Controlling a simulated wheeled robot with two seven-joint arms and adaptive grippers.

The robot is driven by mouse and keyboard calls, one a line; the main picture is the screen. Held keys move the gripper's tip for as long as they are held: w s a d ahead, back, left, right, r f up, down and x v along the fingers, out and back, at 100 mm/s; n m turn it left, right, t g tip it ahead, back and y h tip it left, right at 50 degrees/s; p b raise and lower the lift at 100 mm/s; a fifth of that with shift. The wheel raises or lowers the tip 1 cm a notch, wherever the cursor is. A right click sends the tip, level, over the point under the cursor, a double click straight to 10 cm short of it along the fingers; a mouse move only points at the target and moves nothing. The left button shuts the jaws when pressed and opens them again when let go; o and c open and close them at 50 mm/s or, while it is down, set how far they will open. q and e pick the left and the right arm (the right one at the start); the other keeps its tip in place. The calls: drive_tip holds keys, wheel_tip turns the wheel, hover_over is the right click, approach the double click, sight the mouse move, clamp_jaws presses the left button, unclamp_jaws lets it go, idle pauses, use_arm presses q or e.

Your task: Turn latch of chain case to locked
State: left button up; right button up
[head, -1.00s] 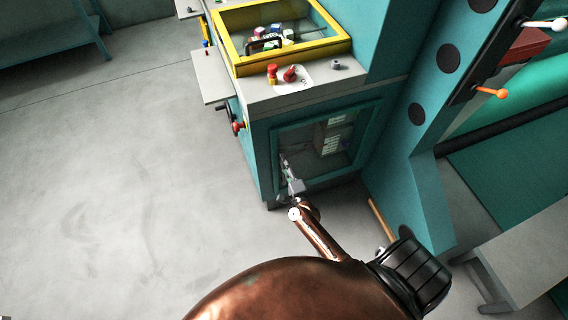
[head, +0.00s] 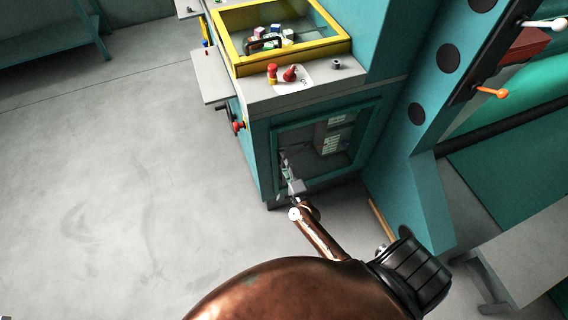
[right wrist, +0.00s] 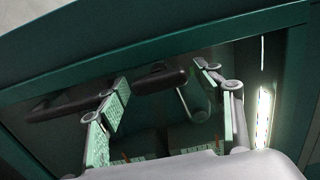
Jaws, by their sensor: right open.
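The chain case is the teal lower cabinet front (head: 262,150) with a dark framed panel, in the middle of the head view. My right gripper (head: 284,157) is at the left part of this panel. In the right wrist view my right gripper (right wrist: 163,80) is open, its green-padded fingers spread apart. A dark bar-like handle (right wrist: 158,82), which looks like the latch, lies between or just behind the fingers. I cannot tell whether they touch it. In the head view the latch is too small and covered to make out. My left gripper is not in view.
Above the case is a ledge with red knobs (head: 290,73) and a yellow-framed window (head: 240,60). A black crank with a red knob (head: 238,126) sticks out on the left side. A grey bench (head: 525,245) stands at the right. The floor at left is clear.

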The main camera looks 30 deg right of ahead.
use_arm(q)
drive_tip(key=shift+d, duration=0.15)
use_arm(e)
drive_tip(key=v, duration=1.2)
drive_tip(key=shift+f, duration=0.15)
